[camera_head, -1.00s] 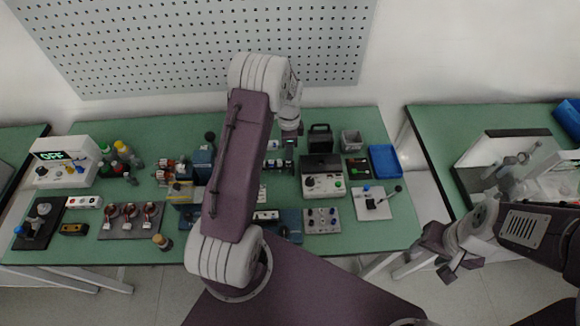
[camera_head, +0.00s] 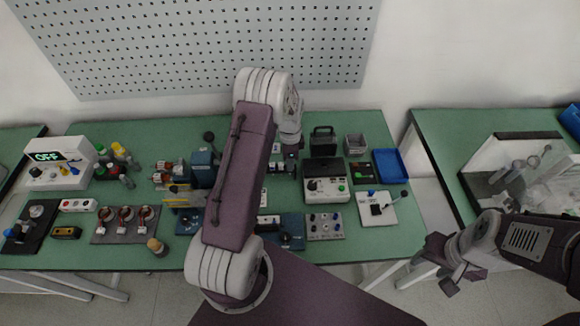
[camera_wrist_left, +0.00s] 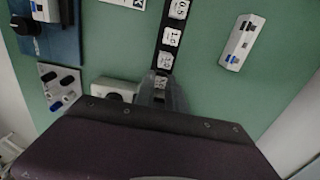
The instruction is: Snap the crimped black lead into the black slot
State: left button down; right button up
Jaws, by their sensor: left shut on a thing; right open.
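My left gripper (camera_head: 291,165) hangs over the back middle of the green table, pointing down, its fingers small and dark in the head view. In the left wrist view its grey fingers (camera_wrist_left: 163,95) are closed together over the near end of a black strip with white labels. The gripped thing is too small or hidden to make out; I cannot pick out the black lead. A white block with black and blue marks (camera_wrist_left: 241,42) lies apart to the right in the wrist view; I cannot tell whether it bears the black slot. My right gripper (camera_head: 454,268) is open and empty off the table's right front.
A grey control box (camera_head: 326,187) and a blue tray (camera_head: 389,166) stand to the right of my left gripper. An OFF display unit (camera_head: 60,170) stands far left, behind a dark plate with copper coils (camera_head: 125,224). Bare table shows at the right front.

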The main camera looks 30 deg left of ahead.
pick_arm(q)
jog(key=shift+r+p, duration=2.35)
jog(key=shift+r, duration=0.6)
jog(key=shift+f, duration=0.15)
